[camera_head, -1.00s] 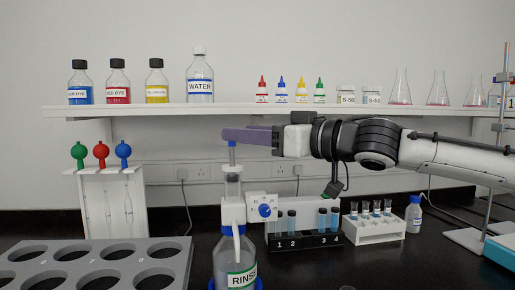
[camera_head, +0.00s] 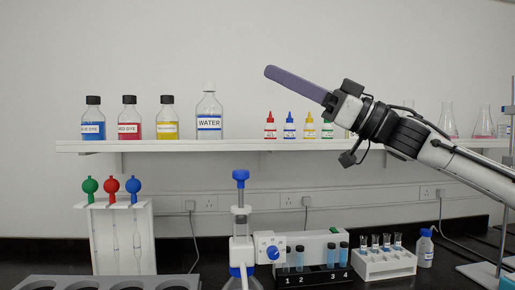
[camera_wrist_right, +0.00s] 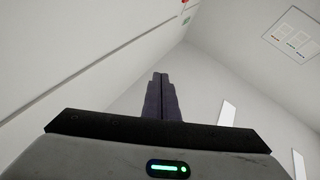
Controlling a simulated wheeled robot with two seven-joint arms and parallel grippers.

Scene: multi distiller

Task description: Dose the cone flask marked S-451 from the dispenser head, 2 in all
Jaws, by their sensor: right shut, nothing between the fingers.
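The dispenser head (camera_head: 240,215) stands on its bottle, with a blue plunger cap (camera_head: 240,175) raised on a stem. The bottle's lower part is cut off by the bottom edge of the head view. My right gripper (camera_head: 272,73) is shut and empty, high above and right of the plunger, with its fingers in front of the wall. In the right wrist view its fingers (camera_wrist_right: 160,90) lie together against wall and ceiling. Cone flasks (camera_head: 448,120) (camera_head: 482,122) stand at the shelf's right end. No S-451 mark can be read. My left gripper is out of view.
The shelf (camera_head: 240,146) holds dye bottles, a water bottle (camera_head: 209,115) and small dropper bottles. Below are a pipette stand (camera_head: 122,240), a dark tube rack (camera_head: 318,277), a white vial rack (camera_head: 387,266) and a grey holed tray (camera_head: 60,283) at lower left.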

